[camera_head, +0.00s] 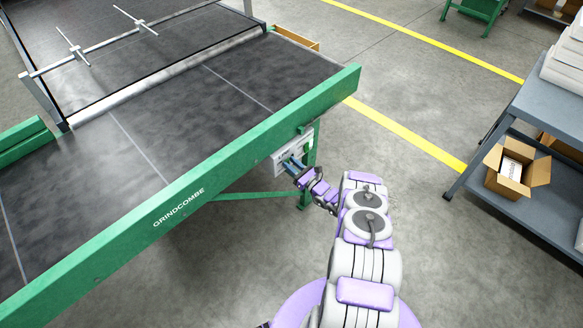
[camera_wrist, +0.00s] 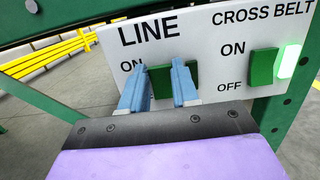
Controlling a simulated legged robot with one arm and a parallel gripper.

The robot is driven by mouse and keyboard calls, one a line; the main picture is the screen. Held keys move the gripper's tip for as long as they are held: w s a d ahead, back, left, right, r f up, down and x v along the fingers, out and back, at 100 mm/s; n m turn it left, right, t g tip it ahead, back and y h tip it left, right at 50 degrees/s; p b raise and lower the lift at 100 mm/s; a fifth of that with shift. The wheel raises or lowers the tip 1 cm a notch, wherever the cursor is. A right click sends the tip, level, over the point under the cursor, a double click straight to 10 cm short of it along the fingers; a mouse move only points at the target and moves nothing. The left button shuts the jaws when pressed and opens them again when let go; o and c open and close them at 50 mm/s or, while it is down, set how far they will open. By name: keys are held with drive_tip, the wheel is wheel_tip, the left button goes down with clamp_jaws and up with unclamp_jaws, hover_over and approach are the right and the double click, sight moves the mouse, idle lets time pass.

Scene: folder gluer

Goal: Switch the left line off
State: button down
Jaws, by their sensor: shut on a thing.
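A white control panel (camera_head: 279,160) is mounted under the green side rail of the conveyor. In the wrist view the panel (camera_wrist: 203,29) has LINE on its left and CROSS BELT on its right. My gripper (camera_wrist: 160,68) has its two blue fingers on either side of the green LINE switch (camera_wrist: 160,82) and is shut on it. ON shows by this switch; the area below it is hidden by my gripper. In the head view my gripper (camera_head: 293,165) is at the panel. I cannot tell the LINE switch's position.
The green CROSS BELT switch (camera_wrist: 263,67) is close on the right, with a lit light (camera_wrist: 289,61) beside it. The conveyor (camera_head: 165,110) fills the left. A grey shelf cart (camera_head: 545,110) with an open carton (camera_head: 512,180) stands right. Clear floor lies between.

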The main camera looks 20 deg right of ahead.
drive_tip(key=shift+d, duration=0.1)
drive_tip(key=c, duration=0.8)
unclamp_jaws()
drive_tip(key=shift+c, duration=0.2)
drive_tip(key=v, duration=1.7)
drive_tip(key=shift+s, duration=0.2)
